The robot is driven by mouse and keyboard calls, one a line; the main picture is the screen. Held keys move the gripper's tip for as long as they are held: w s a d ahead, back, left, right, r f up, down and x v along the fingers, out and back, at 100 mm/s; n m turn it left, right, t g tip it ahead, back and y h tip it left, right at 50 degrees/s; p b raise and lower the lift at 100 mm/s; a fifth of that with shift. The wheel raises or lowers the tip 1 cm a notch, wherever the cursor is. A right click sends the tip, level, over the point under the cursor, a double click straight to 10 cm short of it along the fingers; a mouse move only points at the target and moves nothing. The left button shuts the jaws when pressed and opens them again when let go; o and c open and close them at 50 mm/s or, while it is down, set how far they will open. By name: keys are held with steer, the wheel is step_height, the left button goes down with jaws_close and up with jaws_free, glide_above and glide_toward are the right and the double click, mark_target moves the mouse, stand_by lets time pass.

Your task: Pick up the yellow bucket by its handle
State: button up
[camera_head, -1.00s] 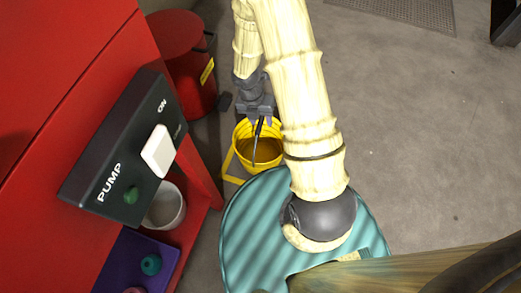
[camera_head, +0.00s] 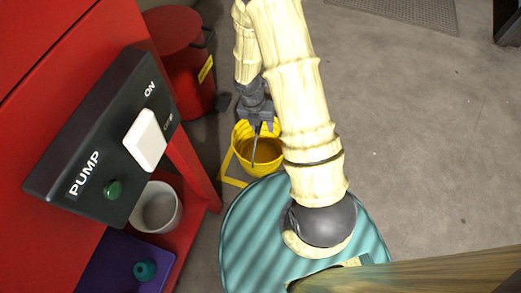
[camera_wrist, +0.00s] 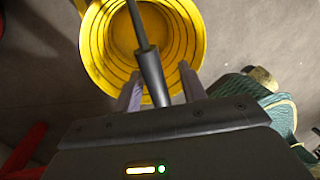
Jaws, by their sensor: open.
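The yellow bucket (camera_head: 266,158) stands on the floor beside my teal base, inside a yellow marking, with brownish contents or a shaded inside. Its dark handle (camera_head: 256,146) rises over the opening. In the wrist view the bucket (camera_wrist: 95,45) fills the upper middle. The handle (camera_wrist: 150,70), with a thick dark grip, runs from the bucket down between my fingers. My gripper (camera_head: 257,118) is above the bucket's far rim. In the wrist view my gripper (camera_wrist: 158,88) is open, one finger on each side of the grip; I cannot tell if either touches it.
A red cabinet with a black PUMP panel (camera_head: 105,140) stands at left. A white bucket (camera_head: 156,208) and a purple surface (camera_head: 125,265) are below it. A red drum (camera_head: 180,60) stands behind. Grey floor (camera_head: 430,150) is open at right.

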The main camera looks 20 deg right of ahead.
steer(key=shift+f, duration=0.25)
stand_by(0.6)
jaws_close()
